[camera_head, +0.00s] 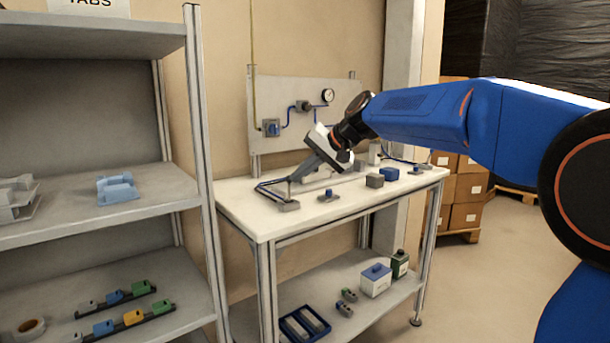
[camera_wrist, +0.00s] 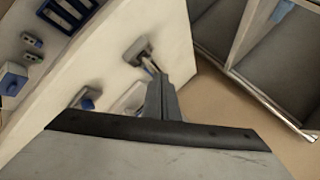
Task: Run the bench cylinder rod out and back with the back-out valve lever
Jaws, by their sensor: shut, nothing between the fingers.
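My gripper (camera_head: 294,178) is shut and empty, low over the left part of the white workbench (camera_head: 262,222). In the wrist view its fingertips (camera_wrist: 158,78) are close to a thin upright lever (camera_wrist: 149,66) on a grey block (camera_wrist: 137,50); I cannot tell whether they touch. The head view shows this grey block (camera_head: 289,205) near the bench's left front edge. A small base with a blue knob (camera_head: 328,193) is to its right; it also shows in the wrist view (camera_wrist: 88,103). My gripper partly hides the area behind, and I cannot make out the cylinder rod.
A back panel (camera_head: 285,92) carries a gauge (camera_head: 327,95), a blue-faced fitting (camera_head: 271,127) and blue tubing. A grey block (camera_head: 375,181) and a blue block (camera_head: 391,174) sit on the bench's right. A shelf rack (camera_head: 195,130) stands left. Boxes and a blue tray (camera_head: 288,327) are below.

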